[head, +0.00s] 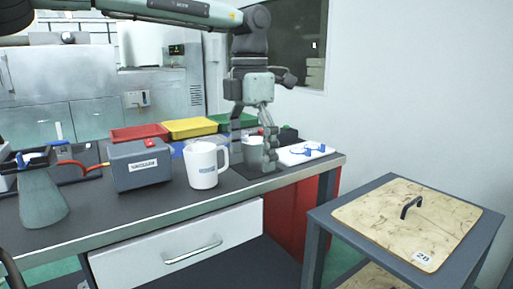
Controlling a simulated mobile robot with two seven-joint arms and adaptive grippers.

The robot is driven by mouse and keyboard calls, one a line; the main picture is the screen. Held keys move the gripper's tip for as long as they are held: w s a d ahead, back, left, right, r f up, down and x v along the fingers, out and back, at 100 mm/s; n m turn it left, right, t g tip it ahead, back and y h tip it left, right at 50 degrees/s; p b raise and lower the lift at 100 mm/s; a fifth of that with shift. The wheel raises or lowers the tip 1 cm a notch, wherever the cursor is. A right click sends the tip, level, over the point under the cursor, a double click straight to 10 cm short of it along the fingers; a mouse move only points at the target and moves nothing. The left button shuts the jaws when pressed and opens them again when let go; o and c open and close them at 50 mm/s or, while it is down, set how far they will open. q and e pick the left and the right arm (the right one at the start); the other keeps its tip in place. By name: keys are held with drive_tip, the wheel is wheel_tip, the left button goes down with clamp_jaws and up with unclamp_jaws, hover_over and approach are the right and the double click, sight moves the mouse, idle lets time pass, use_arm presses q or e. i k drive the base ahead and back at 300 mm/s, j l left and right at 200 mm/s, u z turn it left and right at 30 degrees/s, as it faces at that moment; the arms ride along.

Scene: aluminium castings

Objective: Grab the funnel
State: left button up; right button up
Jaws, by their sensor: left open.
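My left gripper (254,150) reaches down from above at the right part of the bench. Its fingers are open and spread. A small pale grey cup-like piece (253,146) shows between or just behind the fingers; I cannot tell whether they touch it, or whether it is the funnel. A grey-green tapered piece (43,204), narrow at the top and wide at the bottom, is at the bench's left end; it has a funnel-like outline, but I cannot tell for sure. My right gripper is not in view.
A white mug (201,167) stands left of the gripper, beside a grey VACUUM box (140,165). Red (139,132), yellow (189,128) and green trays line the back. A white sheet with blue pieces (303,152) lies right. A low cart (405,220) stands front right.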

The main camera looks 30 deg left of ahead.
sight(252, 146)
drive_tip(key=i+j, duration=0.65)
drive_tip(key=i, duration=0.05)
